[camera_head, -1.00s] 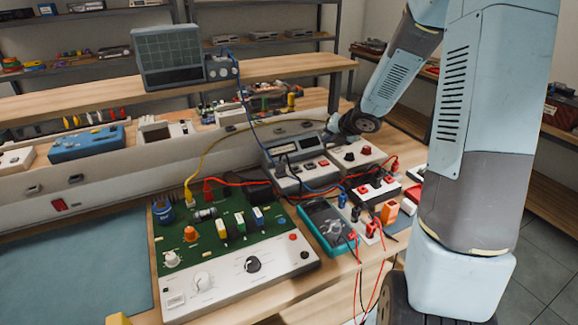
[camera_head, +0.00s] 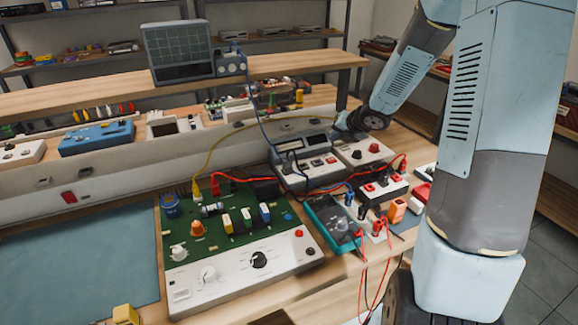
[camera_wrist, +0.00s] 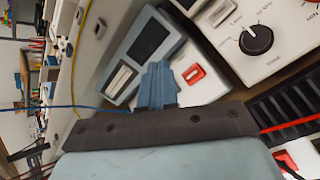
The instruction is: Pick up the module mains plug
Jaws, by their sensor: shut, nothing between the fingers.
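I cannot pick out the module mains plug for certain in either view. My gripper (camera_wrist: 157,72) shows in the wrist view with its blue fingers together and nothing between them. The fingertips appear in front of a grey and white bench instrument (camera_wrist: 125,85) with a dark display and a red switch (camera_wrist: 194,73). I cannot tell whether they touch it. In the head view my arm reaches down at the right to the back of that instrument (camera_head: 318,168), and the fingers are not clear there.
A white box with a black knob (camera_wrist: 257,38) and a black ribbed block (camera_wrist: 290,108) are close by. Blue, yellow and red leads cross the bench. A green circuit board (camera_head: 235,236) and a teal multimeter (camera_head: 330,222) stand in front. A blue mat (camera_head: 80,265) is clear.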

